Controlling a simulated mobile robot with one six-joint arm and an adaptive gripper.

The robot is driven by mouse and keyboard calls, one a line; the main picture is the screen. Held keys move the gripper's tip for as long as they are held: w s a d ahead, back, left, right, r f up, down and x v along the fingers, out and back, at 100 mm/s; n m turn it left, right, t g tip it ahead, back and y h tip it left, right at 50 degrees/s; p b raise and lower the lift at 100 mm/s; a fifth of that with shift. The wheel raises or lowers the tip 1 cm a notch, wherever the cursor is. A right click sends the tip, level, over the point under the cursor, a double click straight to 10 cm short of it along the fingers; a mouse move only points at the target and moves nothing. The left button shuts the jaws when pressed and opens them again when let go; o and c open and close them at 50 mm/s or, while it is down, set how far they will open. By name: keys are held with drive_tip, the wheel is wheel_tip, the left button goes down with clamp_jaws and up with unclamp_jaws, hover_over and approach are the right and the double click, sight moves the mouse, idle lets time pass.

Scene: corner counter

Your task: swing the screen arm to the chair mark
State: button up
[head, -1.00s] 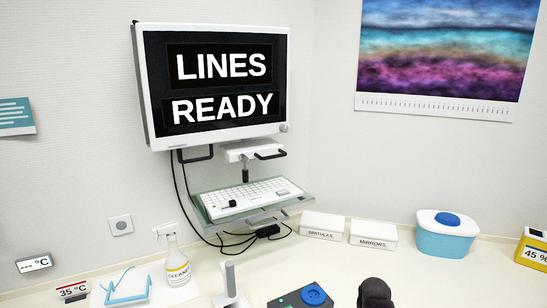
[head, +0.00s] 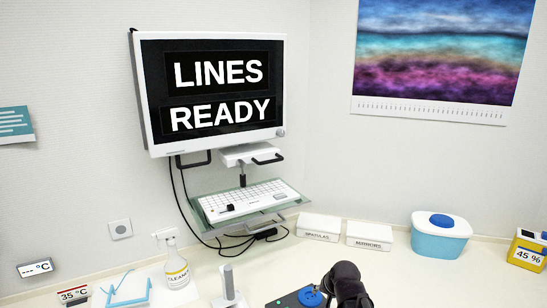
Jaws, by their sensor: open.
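The screen (head: 212,92), a white-framed monitor reading "LINES READY", stands in front of the left wall, turned slightly right. Its carrier (head: 247,153) is under the screen's lower right, with a dark handle (head: 268,160) beside it. Another dark handle (head: 194,162) hangs below the screen's lower left. A short post leads down to a keyboard shelf (head: 292,206). The wall side of the screen arm is hidden, and I can make out no chair mark. My gripper (head: 345,281), dark and partly cut off, is at the bottom edge, open, well below and apart from the handles.
Dark cables (head: 177,200) hang left of the shelf. A spray bottle (head: 176,268) and a grey stand (head: 229,287) are on the counter.

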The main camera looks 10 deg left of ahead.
drive_tip(key=w+a+r+m+t+y+p, duration=0.35)
drive_tip(key=w+a+r+t, duration=0.25)
drive_tip(key=w+a+r, duration=0.5)
drive_tip(key=m+t+h+p, duration=0.2)
drive_tip(key=m+t+p, duration=0.3)
drive_tip(key=m+t, duration=0.45)
approach(273, 161)
drive_tip(key=s+m+g, duration=0.1)
drive_tip(key=s, duration=0.2)
drive_tip(key=shift+s+d, duration=0.2)
drive_tip(key=shift+d, duration=0.2)
drive_tip(key=shift+w+r, duration=0.1)
drive_tip(key=p+x, duration=0.2)
drive_tip(key=x, duration=1.1)
drive_tip(key=shift+w+a, duration=0.1)
drive_tip(key=shift+w, duration=0.2)
clamp_jaws()
